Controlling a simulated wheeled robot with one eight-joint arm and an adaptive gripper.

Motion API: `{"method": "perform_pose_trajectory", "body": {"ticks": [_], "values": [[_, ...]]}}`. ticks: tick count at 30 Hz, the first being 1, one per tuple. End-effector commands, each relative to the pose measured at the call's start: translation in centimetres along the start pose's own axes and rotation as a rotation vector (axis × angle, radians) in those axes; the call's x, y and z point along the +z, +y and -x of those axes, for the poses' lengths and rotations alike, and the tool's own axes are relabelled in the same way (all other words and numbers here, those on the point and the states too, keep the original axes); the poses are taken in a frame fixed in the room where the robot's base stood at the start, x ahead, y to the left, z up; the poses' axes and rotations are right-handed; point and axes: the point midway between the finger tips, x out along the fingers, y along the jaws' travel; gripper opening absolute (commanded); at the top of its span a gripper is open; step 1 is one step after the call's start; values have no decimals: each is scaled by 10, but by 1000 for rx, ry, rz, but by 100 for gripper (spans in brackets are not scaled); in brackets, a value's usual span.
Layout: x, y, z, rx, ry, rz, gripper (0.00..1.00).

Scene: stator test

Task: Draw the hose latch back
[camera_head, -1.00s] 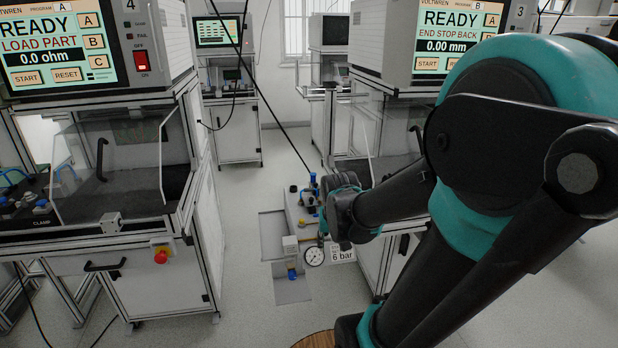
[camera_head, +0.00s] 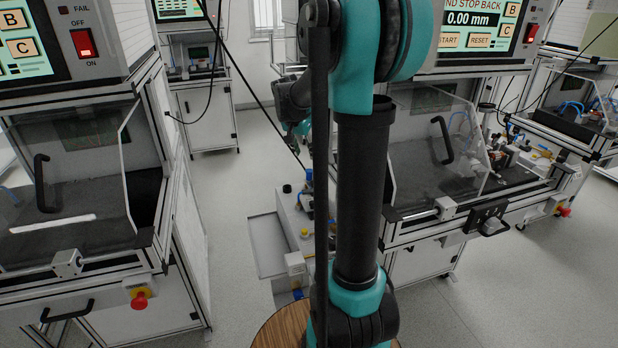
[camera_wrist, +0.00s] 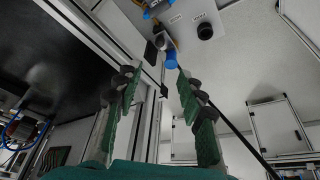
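A blue hose coupling (camera_head: 309,175) stands on top of a grey air unit (camera_head: 290,215) on the floor, with a black hose running up from it. My arm hides part of the unit. In the wrist view the blue coupling (camera_wrist: 171,60) is just beyond my fingertips, with the hose leading off to the lower right. I cannot make out the latch as a separate part. My gripper (camera_wrist: 158,80) is open and empty, its green-padded fingers apart. In the head view it (camera_head: 298,130) is partly hidden behind my arm, above the unit.
A test bench (camera_head: 75,260) with a clear guard stands at left, and another bench (camera_head: 425,225) at right, close to the unit. The hose (camera_head: 262,110) slants through the space between them. A grey tray-like panel (camera_head: 262,245) lies left of the unit. The floor aisle (camera_head: 225,200) is clear.

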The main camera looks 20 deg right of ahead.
Motion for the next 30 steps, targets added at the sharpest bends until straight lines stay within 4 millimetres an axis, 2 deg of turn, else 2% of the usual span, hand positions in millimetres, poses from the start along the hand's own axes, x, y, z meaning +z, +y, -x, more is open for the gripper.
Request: {"method": "perform_pose_trajectory", "body": {"ticks": [21,30], "values": [[0,0,-130,0,0,1,40],[0,0,-162,-1,0,2,40]]}}
